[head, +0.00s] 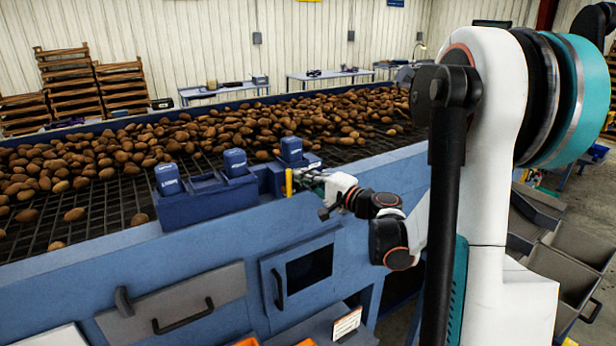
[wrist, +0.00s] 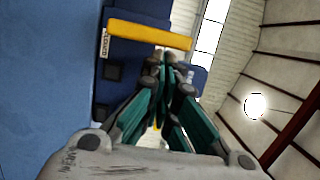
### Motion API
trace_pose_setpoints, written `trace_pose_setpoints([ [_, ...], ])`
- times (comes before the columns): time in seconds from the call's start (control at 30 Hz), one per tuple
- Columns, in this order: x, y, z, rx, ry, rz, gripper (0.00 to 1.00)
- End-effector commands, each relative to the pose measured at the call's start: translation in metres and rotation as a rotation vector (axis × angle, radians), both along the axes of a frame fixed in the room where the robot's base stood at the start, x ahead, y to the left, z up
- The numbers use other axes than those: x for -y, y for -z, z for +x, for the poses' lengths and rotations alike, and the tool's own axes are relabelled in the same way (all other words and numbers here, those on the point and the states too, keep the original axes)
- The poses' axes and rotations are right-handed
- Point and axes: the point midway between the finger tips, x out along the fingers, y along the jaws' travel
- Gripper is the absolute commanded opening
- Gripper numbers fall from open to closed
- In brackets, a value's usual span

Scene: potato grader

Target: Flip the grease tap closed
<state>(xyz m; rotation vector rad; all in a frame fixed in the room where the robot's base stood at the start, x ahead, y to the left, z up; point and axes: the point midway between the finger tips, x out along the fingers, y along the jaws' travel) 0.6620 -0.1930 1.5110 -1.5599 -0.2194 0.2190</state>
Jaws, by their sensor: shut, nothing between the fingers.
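The grease tap shows as a yellow lever (head: 289,182) standing upright at the right end of the blue housing on the grader's side. In the wrist view the yellow lever (wrist: 148,35) lies across the top, just beyond my fingertips. A small white label sits by its left end, its print too small to read surely. My gripper (head: 306,178) is shut and empty, right beside the lever on its right. In the wrist view the fingertips (wrist: 165,62) come together just below the bar. I cannot tell whether they touch it. The tap's pivot is not clearly visible.
Blue lidded boxes (head: 236,163) stand along the grader's edge left of the lever. Potatoes (head: 260,122) cover the mesh bed behind. A cabinet door (head: 268,285) and a grey drawer (head: 190,312) with handles are below. Grey bins (head: 562,272) stand at the right.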

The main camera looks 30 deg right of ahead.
Motion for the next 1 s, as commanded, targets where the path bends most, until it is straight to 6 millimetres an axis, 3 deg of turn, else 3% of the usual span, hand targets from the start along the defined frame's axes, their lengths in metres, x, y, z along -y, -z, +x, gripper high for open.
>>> trace_pose_setpoints([
  [1.0,-0.0097,-0.0067,-0.0005,0.005,-0.001,-0.171,0.0],
])
